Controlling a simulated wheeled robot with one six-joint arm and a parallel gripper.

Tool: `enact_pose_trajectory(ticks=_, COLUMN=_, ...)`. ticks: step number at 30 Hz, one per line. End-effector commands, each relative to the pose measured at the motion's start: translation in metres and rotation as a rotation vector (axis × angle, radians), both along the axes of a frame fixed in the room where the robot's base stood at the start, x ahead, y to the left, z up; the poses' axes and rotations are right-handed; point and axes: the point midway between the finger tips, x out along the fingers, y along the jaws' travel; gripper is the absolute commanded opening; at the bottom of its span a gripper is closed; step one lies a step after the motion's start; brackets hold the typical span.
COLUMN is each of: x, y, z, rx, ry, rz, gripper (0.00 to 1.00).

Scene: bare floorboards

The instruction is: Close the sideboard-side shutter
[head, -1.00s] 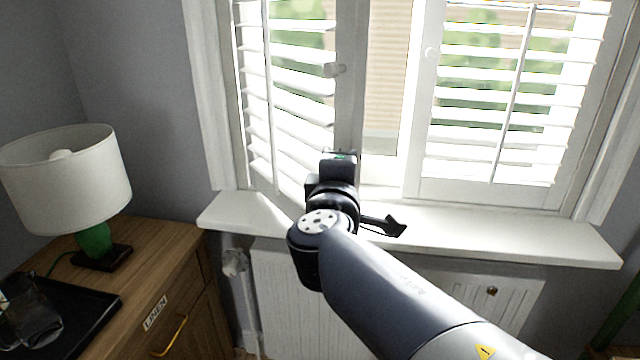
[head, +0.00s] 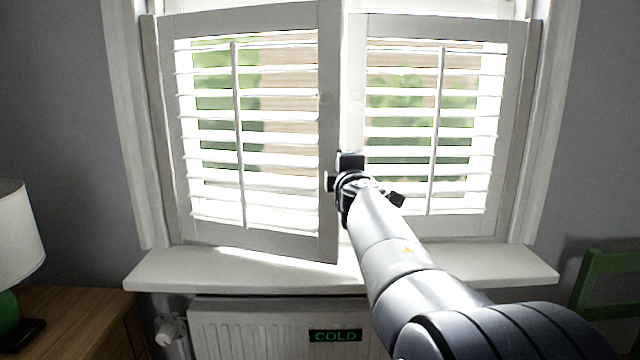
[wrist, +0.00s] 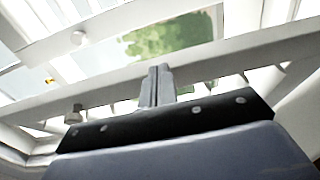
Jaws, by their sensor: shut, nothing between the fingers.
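The sideboard-side shutter is the left white louvred shutter (head: 328,215). It stands slightly ajar, its free edge out towards the room and its lower corner over the sill. The right shutter (head: 512,130) looks flush in its frame. My gripper (head: 350,160) is at the lower part of the left shutter's free edge, by the gap between the two shutters. In the wrist view my gripper's fingers (wrist: 158,84) are together and empty, close in front of a white rail. Whether they touch it I cannot tell.
The white sill (head: 200,270) runs below the shutters and looks clear. Under it is a radiator (head: 250,325) with a "COLD" label. The wooden sideboard (head: 80,315) with a lamp (head: 15,235) is at the left. A green chair (head: 600,265) is at the right.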

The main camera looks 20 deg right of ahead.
Motion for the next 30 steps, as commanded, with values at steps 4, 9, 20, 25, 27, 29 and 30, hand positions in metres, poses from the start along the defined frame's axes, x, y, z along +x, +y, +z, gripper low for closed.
enact_pose_trajectory(ticks=4, x=0.025, y=-0.025, z=0.001, rx=0.001, ry=0.003, rz=0.063, gripper=0.00)
enact_pose_trajectory(ticks=9, x=0.049, y=-0.043, z=0.003, rx=0.000, ry=0.002, rz=0.130, gripper=0.00)
enact_pose_trajectory(ticks=20, x=0.076, y=-0.062, z=0.001, rx=-0.001, ry=-0.003, rz=0.206, gripper=0.00)
enact_pose_trajectory(ticks=25, x=0.079, y=-0.065, z=0.001, rx=-0.001, ry=-0.005, rz=0.216, gripper=0.00)
enact_pose_trajectory(ticks=27, x=0.079, y=-0.065, z=0.000, rx=-0.001, ry=-0.006, rz=0.217, gripper=0.00)
enact_pose_trajectory(ticks=29, x=0.079, y=-0.065, z=0.000, rx=-0.002, ry=-0.006, rz=0.218, gripper=0.00)
enact_pose_trajectory(ticks=30, x=0.079, y=-0.065, z=0.000, rx=-0.002, ry=-0.006, rz=0.218, gripper=0.00)
